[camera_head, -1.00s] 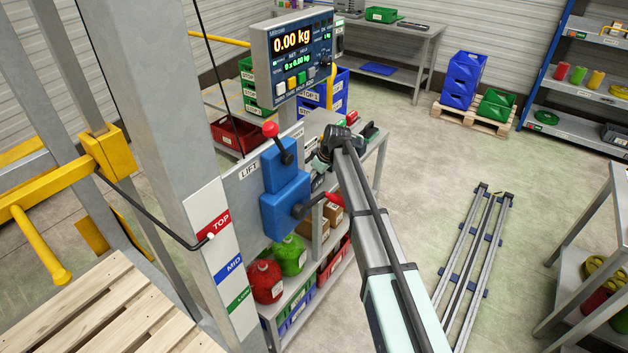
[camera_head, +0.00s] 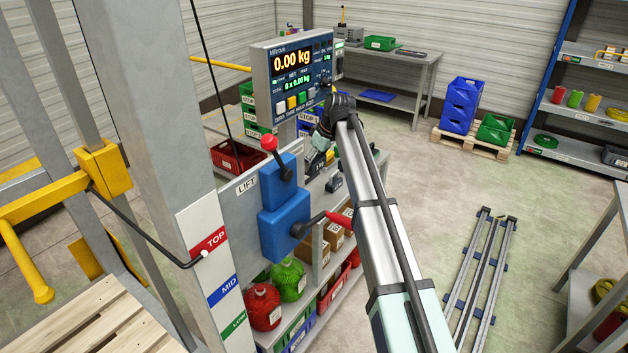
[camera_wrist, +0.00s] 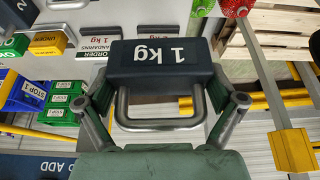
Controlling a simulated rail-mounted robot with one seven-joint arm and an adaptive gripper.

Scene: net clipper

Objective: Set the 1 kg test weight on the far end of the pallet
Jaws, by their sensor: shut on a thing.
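The 1 kg test weight (camera_wrist: 158,65) is a dark block with a white "1 kg" label and a grey loop handle. In the wrist view it sits between the fingers of my gripper (camera_wrist: 160,97), which is shut on it. In the head view my gripper (camera_head: 326,130) is beside the lower right of the scale display, above the workbench; the weight cannot be made out clearly there. The wooden pallet (camera_head: 85,330) shows in part at the lower left, cut off by the frame and partly behind the grey post. Pallet slats also show in the wrist view (camera_wrist: 275,30).
The scale display (camera_head: 292,75) reads 0.00 kg. The blue lift box (camera_head: 284,222) with its red-knobbed lever and the grey post (camera_head: 150,150) stand between my gripper and the near pallet. Red and green bags (camera_head: 263,305) sit on a lower shelf.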

